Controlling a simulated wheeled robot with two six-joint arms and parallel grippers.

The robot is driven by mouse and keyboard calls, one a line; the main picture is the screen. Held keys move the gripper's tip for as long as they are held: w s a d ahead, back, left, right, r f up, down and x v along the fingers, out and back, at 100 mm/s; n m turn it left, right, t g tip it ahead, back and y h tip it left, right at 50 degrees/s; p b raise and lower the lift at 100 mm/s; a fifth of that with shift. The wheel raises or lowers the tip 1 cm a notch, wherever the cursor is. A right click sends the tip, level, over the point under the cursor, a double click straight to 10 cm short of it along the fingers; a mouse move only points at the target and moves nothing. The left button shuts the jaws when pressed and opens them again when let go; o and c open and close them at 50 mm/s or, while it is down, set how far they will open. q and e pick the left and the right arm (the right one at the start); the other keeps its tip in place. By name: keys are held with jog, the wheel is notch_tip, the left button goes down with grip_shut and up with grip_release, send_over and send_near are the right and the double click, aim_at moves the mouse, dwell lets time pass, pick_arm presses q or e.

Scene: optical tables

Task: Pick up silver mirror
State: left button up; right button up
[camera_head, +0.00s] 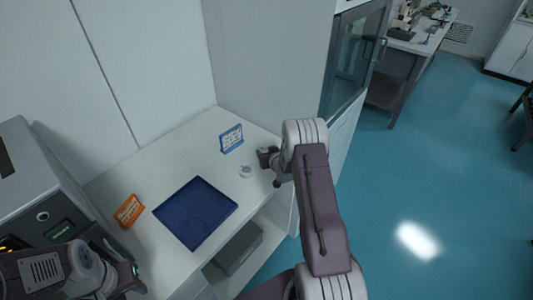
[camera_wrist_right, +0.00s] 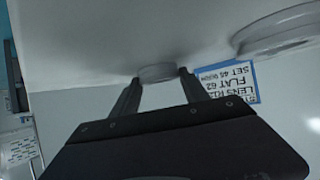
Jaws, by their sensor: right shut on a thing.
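My right gripper (camera_head: 266,157) is over the right end of the white counter, its fingers partly hidden by the wrist. In the right wrist view, the fingertips (camera_wrist_right: 158,85) are shut on a small pale grey round piece (camera_wrist_right: 158,72), which I take to be the silver mirror. Its lower part is hidden between the fingers and the gripper body. In the head view I cannot make out the held piece. A small white round item (camera_head: 246,171) sits on the counter just left of the gripper. My left arm is at the lower left; its jaws do not show clearly.
A blue tray (camera_head: 174,210) lies on the white counter (camera_head: 170,165). An orange sign (camera_head: 129,210) stands left of it, a blue-edged sign (camera_head: 231,138) behind. A grey instrument (camera_head: 50,200) is at the left. A larger pale round shape (camera_wrist_right: 280,32) shows in the wrist view.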

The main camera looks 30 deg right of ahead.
notch_tip(320, 180, up, 10)
jog(key=shift+c, duration=0.2)
dwell(0.3)
